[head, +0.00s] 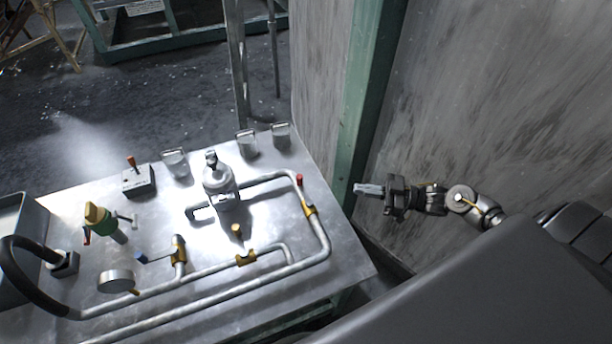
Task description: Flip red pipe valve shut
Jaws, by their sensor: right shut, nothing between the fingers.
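The red pipe valve (300,181) is a small red handle above a yellow fitting on the right side of the grey pipe loop, near the table's right edge. Its exact angle is too small to tell. My right gripper (358,188) is to the right of the red valve, past the table's edge and apart from it. Its fingers are shut and empty and point left, toward the valve. My left gripper is not in view.
The metal table (345,268) carries grey pipes (215,285), a yellow valve (236,229), a blue-handled valve (142,258), a central silver fixture (218,180), a lever box (138,180) and a black hose (22,285). A green post (362,100) and grey wall stand close behind my right gripper.

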